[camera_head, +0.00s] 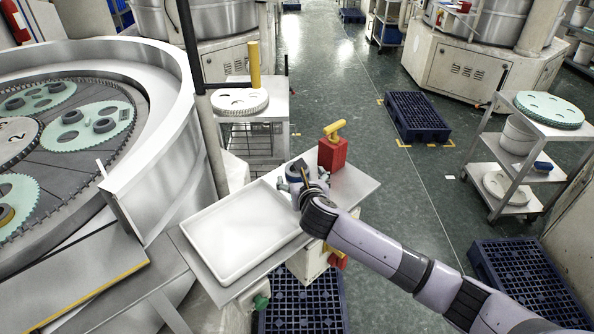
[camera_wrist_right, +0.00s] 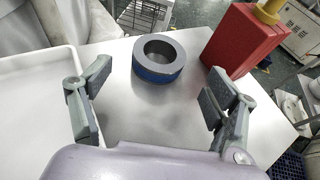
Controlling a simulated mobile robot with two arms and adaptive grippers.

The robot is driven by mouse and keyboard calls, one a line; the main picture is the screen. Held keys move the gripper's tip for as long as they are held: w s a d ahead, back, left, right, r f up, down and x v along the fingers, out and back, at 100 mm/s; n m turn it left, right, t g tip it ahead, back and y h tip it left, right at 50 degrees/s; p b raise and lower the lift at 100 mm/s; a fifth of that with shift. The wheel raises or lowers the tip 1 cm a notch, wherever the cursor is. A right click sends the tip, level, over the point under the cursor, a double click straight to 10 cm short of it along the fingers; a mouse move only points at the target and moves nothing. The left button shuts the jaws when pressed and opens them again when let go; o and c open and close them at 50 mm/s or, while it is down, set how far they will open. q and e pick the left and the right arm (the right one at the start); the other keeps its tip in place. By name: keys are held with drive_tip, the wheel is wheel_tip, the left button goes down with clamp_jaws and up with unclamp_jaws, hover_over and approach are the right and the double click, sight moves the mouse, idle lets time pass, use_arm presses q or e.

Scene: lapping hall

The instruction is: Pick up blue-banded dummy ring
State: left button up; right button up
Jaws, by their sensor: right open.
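The blue-banded dummy ring (camera_wrist_right: 158,58) is dark grey with a blue band round its lower side. It lies flat on the bare metal table top (camera_wrist_right: 130,115) in the right wrist view. My right gripper (camera_wrist_right: 155,97) is open and empty, its fingers spread to either side with the ring ahead of them, apart from both. In the head view my right gripper (camera_head: 298,172) is over the table between the white tray and the red block; I cannot clearly tell the ring from the gripper there. My left gripper is not in view.
A white tray (camera_head: 240,232) lies left of my right gripper. A red block with a yellow handle (camera_head: 333,153) stands close on the right. The large round machine (camera_head: 150,130) with toothed discs fills the left. Blue pallets (camera_head: 417,115) lie on the floor.

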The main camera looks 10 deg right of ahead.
drive_tip(key=shift+w+p, duration=0.4)
drive_tip(key=shift+w, duration=0.2)
drive_tip(key=p+x, duration=0.1)
drive_tip(key=x, duration=0.2)
drive_tip(key=shift+r, duration=0.2)
drive_tip(key=shift+w+f, duration=0.3)
drive_tip(key=shift+w, duration=0.2)
drive_tip(key=shift+c, duration=0.5)
drive_tip(key=c, duration=1.6)
drive_tip(key=shift+r, duration=0.1)
